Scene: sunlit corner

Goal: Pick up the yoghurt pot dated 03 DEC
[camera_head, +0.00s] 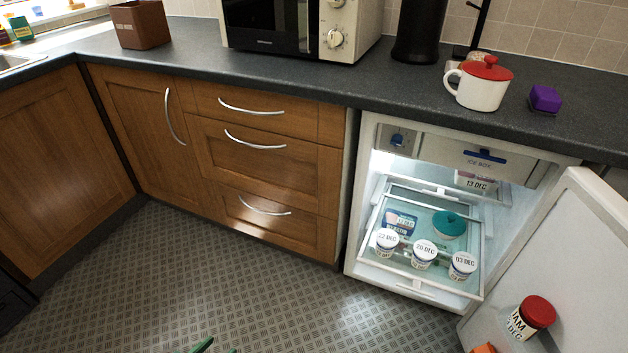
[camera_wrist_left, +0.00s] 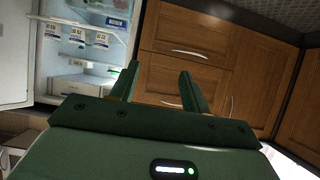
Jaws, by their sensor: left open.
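The yoghurt pot dated 03 DEC (camera_head: 462,266) is a small white pot standing at the right of a row of three on the fridge's glass shelf (camera_head: 397,268). Beside it stand the pot dated 20 DEC (camera_head: 424,254) and, further left, one that seems to read 22 DEC (camera_head: 385,242). My left gripper (camera_head: 217,349) shows only as green fingertips at the bottom edge, far from the pots. In the left wrist view its two fingers (camera_wrist_left: 160,76) are apart with nothing between them. The pots show small there, with dates hard to read. My right gripper is not in view.
The fridge door (camera_head: 574,245) stands open at the right, with a red-lidded jar (camera_head: 530,317) in it. Behind the pots are a teal-topped tub (camera_head: 450,224) and a labelled pack (camera_head: 401,221). The patterned floor before the fridge is clear.

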